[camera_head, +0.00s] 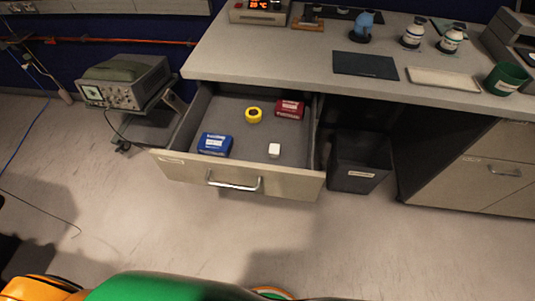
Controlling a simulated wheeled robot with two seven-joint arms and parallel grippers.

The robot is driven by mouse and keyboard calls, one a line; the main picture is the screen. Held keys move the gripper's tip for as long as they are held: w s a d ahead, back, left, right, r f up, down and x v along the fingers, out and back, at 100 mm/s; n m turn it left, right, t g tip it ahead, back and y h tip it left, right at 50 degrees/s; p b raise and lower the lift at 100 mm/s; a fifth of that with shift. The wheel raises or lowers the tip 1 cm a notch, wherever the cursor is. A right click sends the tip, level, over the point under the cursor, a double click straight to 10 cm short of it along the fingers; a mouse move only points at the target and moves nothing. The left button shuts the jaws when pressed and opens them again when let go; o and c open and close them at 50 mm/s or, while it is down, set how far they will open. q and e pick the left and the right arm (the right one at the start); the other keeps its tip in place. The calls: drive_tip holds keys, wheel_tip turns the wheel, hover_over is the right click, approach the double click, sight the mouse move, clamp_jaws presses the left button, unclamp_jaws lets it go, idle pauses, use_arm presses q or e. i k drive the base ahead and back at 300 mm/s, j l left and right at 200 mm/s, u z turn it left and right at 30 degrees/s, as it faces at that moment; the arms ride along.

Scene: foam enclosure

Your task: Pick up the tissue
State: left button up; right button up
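No thing in the camera_head view is clearly readable as the tissue. An open drawer (170,167) under the counter holds several small items. They are a blue box (214,144) at front left, a red box (289,109) at back right, a yellow ring-shaped item (253,114) at the back and a small white block (274,150) at front right. The print on the boxes is too small to read. Neither of my grippers is in view.
The counter (290,60) carries a dark mat (365,65), a pale tray (444,78), a green cup (505,78) and bottles. A black bin (358,163) stands right of the drawer. An oscilloscope (123,83) stands left. The floor in front is clear.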

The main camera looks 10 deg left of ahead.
sight(274, 149)
drive_tip(key=j+z, duration=0.3)
drive_tip(key=j, duration=0.25)
drive_tip(key=k+j+z, duration=0.15)
drive_tip(key=j+z, duration=0.15)
drive_tip(key=j, duration=0.2)
drive_tip(key=k+j+z, duration=0.15)
drive_tip(key=j+z, duration=0.15)
drive_tip(key=j, duration=0.2)
drive_tip(key=k+j+z, duration=0.3)
drive_tip(key=j, duration=0.15)
drive_tip(key=k+j+z, duration=0.15)
drive_tip(key=j+z, duration=0.15)
drive_tip(key=k+j+z, duration=0.25)
drive_tip(key=j, duration=0.2)
drive_tip(key=k, duration=0.05)
